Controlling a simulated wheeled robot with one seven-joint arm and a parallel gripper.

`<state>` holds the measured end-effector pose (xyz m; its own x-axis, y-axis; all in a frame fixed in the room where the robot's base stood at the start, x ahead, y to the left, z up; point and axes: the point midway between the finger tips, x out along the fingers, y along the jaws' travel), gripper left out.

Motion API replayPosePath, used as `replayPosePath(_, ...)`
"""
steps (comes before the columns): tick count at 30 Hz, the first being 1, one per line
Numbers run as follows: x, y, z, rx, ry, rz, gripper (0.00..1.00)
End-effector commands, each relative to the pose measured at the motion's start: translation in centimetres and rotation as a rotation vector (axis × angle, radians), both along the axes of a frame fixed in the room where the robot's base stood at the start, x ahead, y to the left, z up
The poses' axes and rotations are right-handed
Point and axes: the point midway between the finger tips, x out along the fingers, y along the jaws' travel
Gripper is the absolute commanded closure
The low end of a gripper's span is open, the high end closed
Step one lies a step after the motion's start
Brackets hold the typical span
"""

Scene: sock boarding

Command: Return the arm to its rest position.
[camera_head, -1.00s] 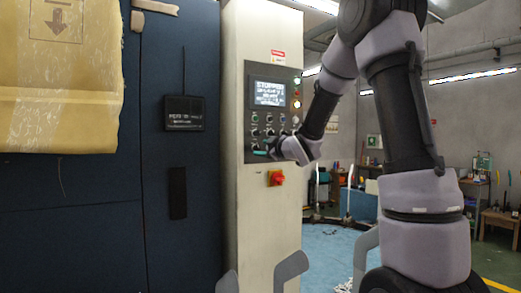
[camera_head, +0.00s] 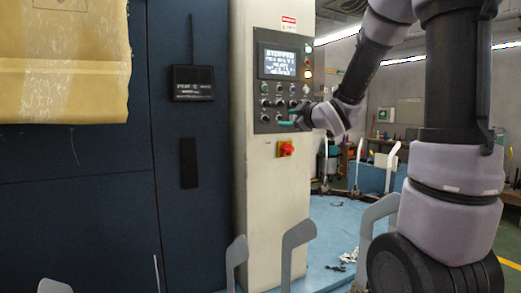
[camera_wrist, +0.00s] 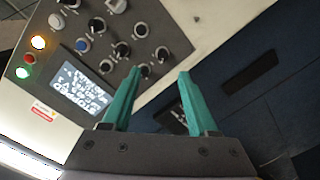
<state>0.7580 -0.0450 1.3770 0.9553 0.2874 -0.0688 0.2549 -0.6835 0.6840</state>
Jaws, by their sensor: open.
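My arm (camera_head: 455,90) is raised at the right of the head view, bent so that its wrist reaches left to the control panel. My gripper (camera_head: 286,119) is at the lower part of the panel, its teal fingers pointing left. The wrist view shows the two teal fingers of my gripper (camera_wrist: 161,75) spread apart with nothing between them. The control panel (camera_head: 268,110) has a lit screen (camera_head: 278,62) reading STOPPED, several knobs and lamps. In the wrist view the panel (camera_wrist: 100,62) lies left of and beyond the fingers; I cannot tell whether a finger touches a knob.
A red switch (camera_head: 286,149) sits below the panel on the cream column (camera_head: 270,215). Pale flat boards (camera_head: 298,240) stand upright in front. Open floor shows at right.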

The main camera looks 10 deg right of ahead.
Motion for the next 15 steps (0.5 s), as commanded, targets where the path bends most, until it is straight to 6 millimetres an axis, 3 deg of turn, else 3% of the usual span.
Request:
replayPosePath(5, -3.2, -3.4, 0.7, 0.164, 0.163, -0.187, 0.41)
replayPosePath(8, -6.4, -5.1, 0.3, 0.303, 0.297, -0.312, 0.41)
replayPosePath(12, -11.9, -6.1, -1.1, 0.507, 0.491, -0.46, 0.41)
replayPosePath(15, -16.4, -5.7, -2.2, 0.656, 0.636, -0.546, 0.41)
